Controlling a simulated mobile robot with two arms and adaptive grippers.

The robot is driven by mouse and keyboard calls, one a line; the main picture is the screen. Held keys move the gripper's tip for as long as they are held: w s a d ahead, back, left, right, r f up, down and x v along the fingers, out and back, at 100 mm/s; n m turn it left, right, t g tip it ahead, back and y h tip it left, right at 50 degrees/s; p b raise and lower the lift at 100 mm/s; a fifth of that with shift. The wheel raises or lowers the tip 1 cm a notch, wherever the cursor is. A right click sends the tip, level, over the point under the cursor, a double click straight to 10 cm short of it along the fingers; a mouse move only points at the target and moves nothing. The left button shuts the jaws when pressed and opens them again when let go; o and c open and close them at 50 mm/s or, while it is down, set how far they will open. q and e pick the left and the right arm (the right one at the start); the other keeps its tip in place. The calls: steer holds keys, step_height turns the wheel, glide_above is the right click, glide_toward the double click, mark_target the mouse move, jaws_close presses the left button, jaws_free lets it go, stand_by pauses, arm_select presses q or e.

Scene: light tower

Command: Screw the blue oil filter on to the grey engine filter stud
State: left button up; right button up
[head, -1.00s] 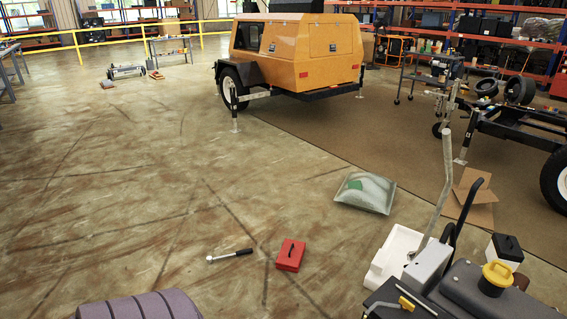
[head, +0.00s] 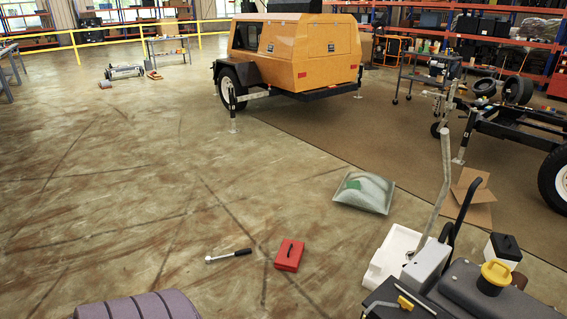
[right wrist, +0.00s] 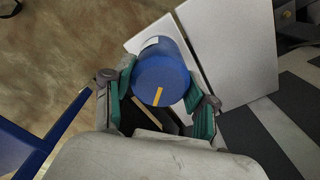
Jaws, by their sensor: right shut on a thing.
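The blue oil filter (right wrist: 162,72) is a short cylinder with a yellow mark on its near end and a pale label patch on its side. It sits between the green and grey fingers of my right gripper (right wrist: 163,100), which is shut on it. In the head view, a dark grey engine-like body (head: 461,284) with a yellow cap (head: 495,273) stands at the bottom right. I cannot make out the grey filter stud in either view. The filter and my right gripper do not show in the head view. My left gripper is in neither view.
In the right wrist view, pale flat panels (right wrist: 235,50) lie behind the filter, and a blue bar (right wrist: 58,135) is at left. In the head view, a red box (head: 289,256) and a ratchet (head: 229,256) lie on the floor. A white tray (head: 388,258) is beside the engine-like body.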

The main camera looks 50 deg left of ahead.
steer(key=o, duration=1.2)
steer(key=shift+s+f, duration=0.1)
steer(key=shift+f, duration=0.05)
steer(key=shift+c, duration=0.2)
steer(key=o, duration=0.3)
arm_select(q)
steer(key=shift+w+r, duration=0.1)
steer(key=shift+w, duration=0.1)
